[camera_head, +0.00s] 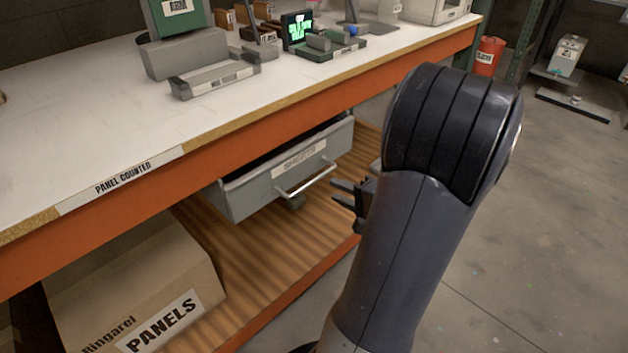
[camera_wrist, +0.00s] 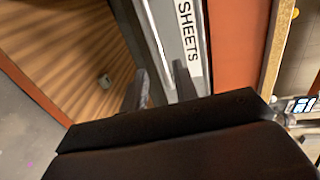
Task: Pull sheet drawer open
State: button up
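The grey sheet drawer (camera_head: 257,185) hangs under the counter, with a "SHEETS" label on its front. A dark strip shows above its front panel. Its pale bar handle (camera_head: 307,182) sticks out from the front. My gripper (camera_head: 338,191) is just right of the handle, its two dark fingers apart and pointing at the drawer; in the head view it looks clear of the bar. In the wrist view, my gripper (camera_wrist: 161,82) is open before the labelled drawer front (camera_wrist: 178,35). I cannot tell there whether the handle lies between the fingers.
The white counter (camera_head: 95,125) with an orange edge overhangs the drawer. A cardboard "PANELS" box (camera_head: 130,275) sits on the wooden lower shelf (camera_head: 245,265) at left. Grey and green devices stand on the counter. The concrete floor (camera_head: 540,220) at right is open.

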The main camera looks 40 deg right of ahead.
aim_at(314, 179)
jog(key=b+x, duration=0.1)
jog(key=x, duration=0.7)
jog(key=shift+w+a+f, duration=0.1)
jog(key=shift+w, duration=0.3)
grip_shut()
